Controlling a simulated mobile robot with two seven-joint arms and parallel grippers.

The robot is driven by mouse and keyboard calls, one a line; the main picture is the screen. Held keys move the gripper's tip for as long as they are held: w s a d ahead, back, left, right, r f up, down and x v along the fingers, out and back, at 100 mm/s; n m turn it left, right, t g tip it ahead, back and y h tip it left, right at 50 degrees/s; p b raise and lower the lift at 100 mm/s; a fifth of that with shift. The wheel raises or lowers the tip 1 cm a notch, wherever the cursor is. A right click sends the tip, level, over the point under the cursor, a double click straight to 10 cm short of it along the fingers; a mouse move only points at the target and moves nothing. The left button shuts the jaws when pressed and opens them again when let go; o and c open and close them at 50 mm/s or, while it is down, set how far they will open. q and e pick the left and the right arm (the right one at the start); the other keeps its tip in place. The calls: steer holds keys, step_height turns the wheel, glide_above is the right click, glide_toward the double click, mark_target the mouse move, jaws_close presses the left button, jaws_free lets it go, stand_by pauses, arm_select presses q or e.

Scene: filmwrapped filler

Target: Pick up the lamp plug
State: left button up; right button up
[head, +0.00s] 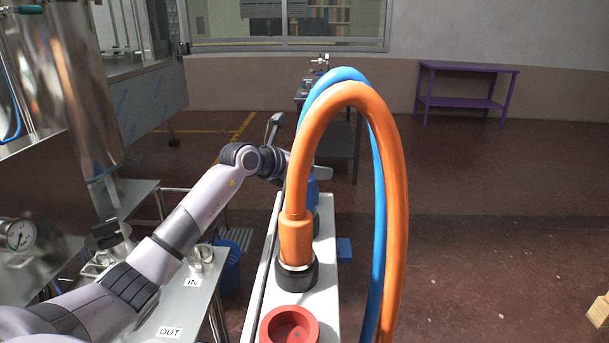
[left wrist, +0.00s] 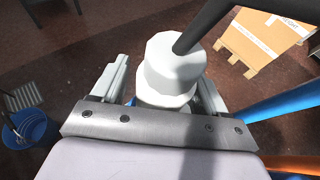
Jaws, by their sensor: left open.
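A white, stepped cylindrical plug (left wrist: 172,68), which I take to be the lamp plug, stands in the middle of the left wrist view with a thick black cable (left wrist: 214,20) running from it to the upper right. My left gripper (left wrist: 164,76) is open, with one finger on each side of the plug. I cannot tell whether either finger touches it. In the head view my left gripper (head: 318,173) is partly hidden behind the orange hose, and I cannot make out the plug there. My right gripper is not in view.
A large orange hose (head: 398,200) and a blue hose (head: 379,240) arch up beside the left gripper from a narrow white-topped unit (head: 324,255). A red round fitting (head: 289,325) sits at its near end. A metal table (head: 184,290) stands left. Open floor lies right.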

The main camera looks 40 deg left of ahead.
arm_select(q)
steer(key=shift+c, duration=0.4)
steer(key=c, duration=1)
steer(key=shift+c, duration=0.9)
steer(key=shift+r, duration=0.15)
